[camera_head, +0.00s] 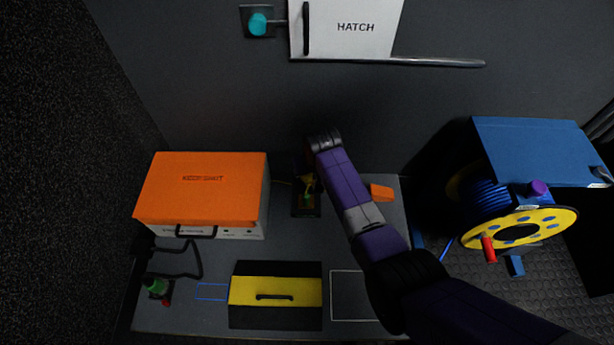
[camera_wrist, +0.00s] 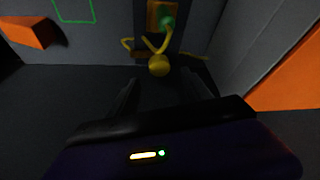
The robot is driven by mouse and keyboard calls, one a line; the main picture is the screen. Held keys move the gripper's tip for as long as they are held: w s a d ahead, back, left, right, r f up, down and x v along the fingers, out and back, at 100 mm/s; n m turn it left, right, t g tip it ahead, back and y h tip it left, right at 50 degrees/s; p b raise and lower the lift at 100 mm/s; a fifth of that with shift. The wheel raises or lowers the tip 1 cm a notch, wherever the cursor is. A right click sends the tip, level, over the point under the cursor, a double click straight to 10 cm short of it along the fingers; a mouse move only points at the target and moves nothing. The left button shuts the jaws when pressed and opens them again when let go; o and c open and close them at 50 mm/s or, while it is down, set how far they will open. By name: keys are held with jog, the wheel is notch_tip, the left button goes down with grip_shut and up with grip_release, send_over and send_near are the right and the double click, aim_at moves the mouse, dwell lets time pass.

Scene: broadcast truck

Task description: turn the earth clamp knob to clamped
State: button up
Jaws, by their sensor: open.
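The earth clamp (camera_head: 306,200) is a small dark block with yellow and green parts, on the bench near the back wall. In the wrist view its round yellow knob (camera_wrist: 159,65) shows at upper middle, with a yellow cable and a green part (camera_wrist: 167,20) beyond it. My gripper (camera_wrist: 166,80) is open, one dark finger on each side of the knob in the picture. The knob appears just beyond the fingertips; I cannot tell whether they touch it. In the head view my arm and wrist hide most of the gripper.
An orange-topped case (camera_head: 202,188) stands left of the clamp, and a black-and-yellow toolbox (camera_head: 276,291) in front. A small orange block (camera_head: 381,193) lies to the right. A blue cable reel (camera_head: 520,228) stands farther right. A white hatch (camera_head: 350,28) is on the wall.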

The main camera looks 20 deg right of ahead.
aim_at(305, 176)
jog(key=shift+b+x, duration=1.7)
jog(key=shift+x, duration=1.05)
grip_shut()
jog(key=m+h, duration=0.1)
jog(key=m, duration=0.2)
jog(key=shift+a, duration=0.1)
jog(key=m+b, duration=0.1)
jog(key=m+h+b, duration=0.1)
jog(key=m, duration=0.1)
jog(key=shift+a+f+g+h, duration=0.1)
jog(key=shift+f+g+h, duration=0.05)
jog(key=shift+g+h, duration=0.15)
jog(key=m, duration=0.2)
jog(key=m+g+h+b, duration=0.1)
jog(key=m, duration=0.2)
jog(key=shift+w+g, duration=0.1)
jog(key=shift+g, duration=0.2)
jog(key=shift+m, duration=0.5)
